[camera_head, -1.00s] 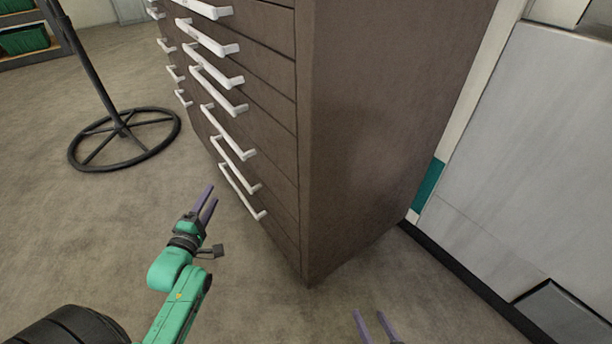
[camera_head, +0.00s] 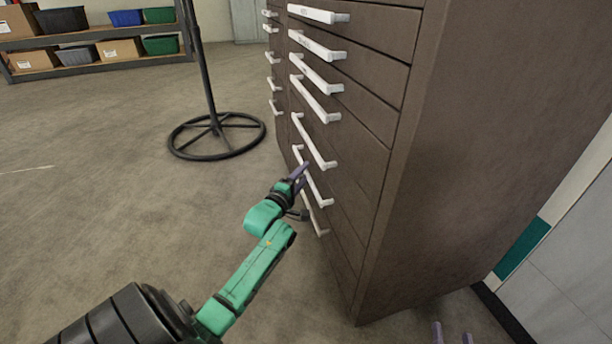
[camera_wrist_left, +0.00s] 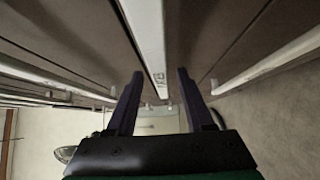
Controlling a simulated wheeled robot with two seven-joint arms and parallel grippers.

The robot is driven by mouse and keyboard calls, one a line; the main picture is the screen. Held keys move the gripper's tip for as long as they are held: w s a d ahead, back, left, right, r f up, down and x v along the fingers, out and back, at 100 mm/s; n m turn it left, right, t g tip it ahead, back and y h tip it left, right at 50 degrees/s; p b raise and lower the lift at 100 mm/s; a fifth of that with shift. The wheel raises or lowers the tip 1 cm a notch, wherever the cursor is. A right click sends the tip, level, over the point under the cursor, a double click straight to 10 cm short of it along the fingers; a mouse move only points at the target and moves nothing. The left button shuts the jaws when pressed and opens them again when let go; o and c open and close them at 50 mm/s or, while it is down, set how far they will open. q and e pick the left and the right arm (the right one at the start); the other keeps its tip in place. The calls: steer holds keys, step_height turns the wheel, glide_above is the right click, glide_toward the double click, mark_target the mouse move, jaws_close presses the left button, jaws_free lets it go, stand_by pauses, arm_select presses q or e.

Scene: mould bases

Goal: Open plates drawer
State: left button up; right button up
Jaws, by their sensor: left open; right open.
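A tall brown cabinet (camera_head: 480,130) has a column of closed drawers with long white bar handles. My left gripper (camera_head: 302,172) is open beside the lower handles, by the handle second from the bottom (camera_head: 318,190). In the left wrist view, a white handle (camera_wrist_left: 147,40) with small dark lettering runs up between and beyond the two open fingers (camera_wrist_left: 158,85). The fingers are not closed on it, and I cannot read the lettering. My right gripper (camera_head: 452,335) shows only its purple fingertips at the bottom edge, open and empty, near the cabinet's side.
A black stand with a round wheel-like base (camera_head: 217,137) stands on the floor left of the cabinet. A shelf with bins and boxes (camera_head: 95,60) is at the back left. Other handles (camera_wrist_left: 268,62) flank the left gripper. The floor in front of the drawers is clear.

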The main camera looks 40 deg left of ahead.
arm_select(q)
steer(key=shift+w+a+b, duration=0.15)
steer(key=shift+w+b, duration=0.2)
steer(key=shift+w, duration=0.5)
jaws_close()
arm_select(e)
steer(key=w+r+t, duration=0.2)
steer(key=w+r, duration=0.1)
steer(key=r, duration=0.5)
steer(key=shift+w+d+r+t, duration=0.3)
steer(key=shift+d+r+t, duration=0.05)
steer(key=shift+t, duration=0.05)
